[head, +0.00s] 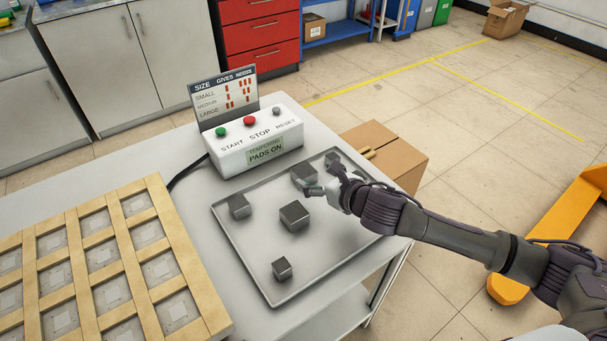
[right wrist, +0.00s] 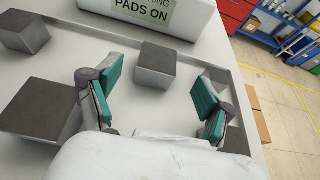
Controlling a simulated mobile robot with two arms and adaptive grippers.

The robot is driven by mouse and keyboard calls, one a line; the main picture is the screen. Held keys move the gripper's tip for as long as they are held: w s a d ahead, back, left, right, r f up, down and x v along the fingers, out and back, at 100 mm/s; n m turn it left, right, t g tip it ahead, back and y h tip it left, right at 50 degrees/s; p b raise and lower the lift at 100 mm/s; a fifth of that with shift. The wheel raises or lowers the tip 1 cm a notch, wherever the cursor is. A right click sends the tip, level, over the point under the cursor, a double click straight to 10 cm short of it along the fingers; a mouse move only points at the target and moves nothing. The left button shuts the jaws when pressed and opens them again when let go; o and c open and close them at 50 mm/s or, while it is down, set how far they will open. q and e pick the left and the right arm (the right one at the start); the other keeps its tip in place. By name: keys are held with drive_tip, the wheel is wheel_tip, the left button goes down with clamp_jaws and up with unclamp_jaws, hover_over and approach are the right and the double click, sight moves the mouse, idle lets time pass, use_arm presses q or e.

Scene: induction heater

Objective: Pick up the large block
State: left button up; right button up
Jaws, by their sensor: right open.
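Several dark grey metal blocks lie on the tray (head: 330,235). The biggest-looking block (head: 294,217) is near the tray's middle; in the right wrist view it appears at left (right wrist: 42,108), outside the fingers. My right gripper (head: 325,180) is open and empty over the tray's back part. A block (head: 303,173) stands just beyond it, partly hidden by a finger; in the right wrist view this block (right wrist: 155,68) shows ahead, between the teal finger pads. Another block (head: 240,206) is at left, a smaller one (head: 282,268) in front, and one (head: 333,159) at the back corner. My left gripper is not in view.
A white control box (head: 256,150) with buttons, a "PADS ON" display and a size sign (head: 226,96) stands behind the tray. A wooden grid with square pads (head: 100,255) is at left. A cardboard box (head: 405,158) stands beyond the table's right edge.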

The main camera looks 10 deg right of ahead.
sight(305, 171)
drive_tip(key=shift+w+a+f, duration=0.15)
drive_tip(key=shift+w+a, duration=0.05)
drive_tip(key=shift+w, duration=0.25)
drive_tip(key=x, duration=0.5)
drive_tip(key=shift+s+a, duration=0.1)
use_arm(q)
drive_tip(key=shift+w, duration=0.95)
use_arm(e)
drive_tip(key=c, duration=0.4)
clamp_jaws()
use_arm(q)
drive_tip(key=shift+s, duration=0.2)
